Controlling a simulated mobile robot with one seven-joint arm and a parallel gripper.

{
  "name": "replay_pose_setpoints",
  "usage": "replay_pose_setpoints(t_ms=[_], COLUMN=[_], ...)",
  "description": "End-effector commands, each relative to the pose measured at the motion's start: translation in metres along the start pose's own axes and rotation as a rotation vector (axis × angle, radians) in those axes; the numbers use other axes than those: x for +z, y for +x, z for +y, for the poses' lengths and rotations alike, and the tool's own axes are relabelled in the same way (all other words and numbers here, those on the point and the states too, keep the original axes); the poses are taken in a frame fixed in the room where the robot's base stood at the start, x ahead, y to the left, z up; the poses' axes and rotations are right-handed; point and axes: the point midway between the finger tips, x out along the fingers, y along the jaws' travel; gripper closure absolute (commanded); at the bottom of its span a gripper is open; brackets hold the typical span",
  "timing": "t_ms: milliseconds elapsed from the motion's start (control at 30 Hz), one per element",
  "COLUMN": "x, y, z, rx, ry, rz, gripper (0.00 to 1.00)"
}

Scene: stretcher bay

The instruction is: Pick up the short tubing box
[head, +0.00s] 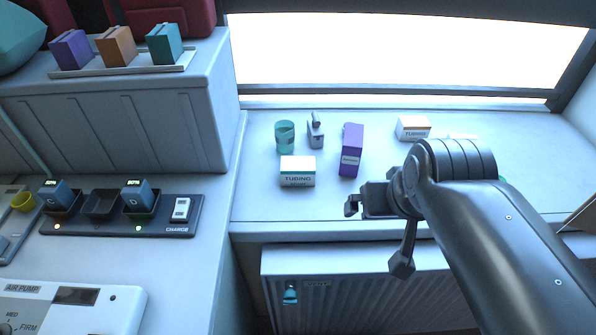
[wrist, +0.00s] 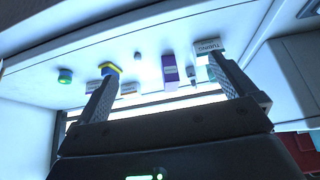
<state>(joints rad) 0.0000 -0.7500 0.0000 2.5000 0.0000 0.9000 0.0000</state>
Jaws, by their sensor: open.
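A white tubing box (head: 298,171) with a green band stands near the counter's front, left of a tall purple box. Under "TUBING", its small second line seems to read "short". Another white box marked "TUBING" (head: 412,127), with an orange-brown band, stands farther back; its small print is unreadable. My gripper (head: 376,235) is open and empty at the counter's front edge, right of the front box and apart from it. In the wrist view, upside down, the front tubing box (wrist: 208,46) appears beyond the right fingertip. My arm hides part of the counter's right side.
The purple box (head: 351,150) stands close to the front tubing box. A teal cup (head: 285,137) and a small grey item (head: 315,130) stand behind it. The wrist view shows a green round item (wrist: 65,75) and a yellow-and-blue item (wrist: 110,68). The counter's front left is clear.

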Motion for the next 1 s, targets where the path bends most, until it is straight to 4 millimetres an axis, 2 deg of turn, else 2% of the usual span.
replay_pose_setpoints(t_ms=[167, 267, 467, 700, 1000], x=[-0.008, -0.024, -0.072, -0.124, -0.172], y=[0.003, 0.011, 0.039, 0.088, 0.166], z=[-0.002, -0.005, -0.020, -0.049, -0.100], rx=[-0.002, -0.003, -0.003, -0.001, 0.006], ry=[0.001, 0.005, 0.016, 0.024, 0.023], rz=[-0.006, -0.016, -0.041, -0.066, -0.091], gripper=[0.00, 0.00, 0.00, 0.00, 0.00])
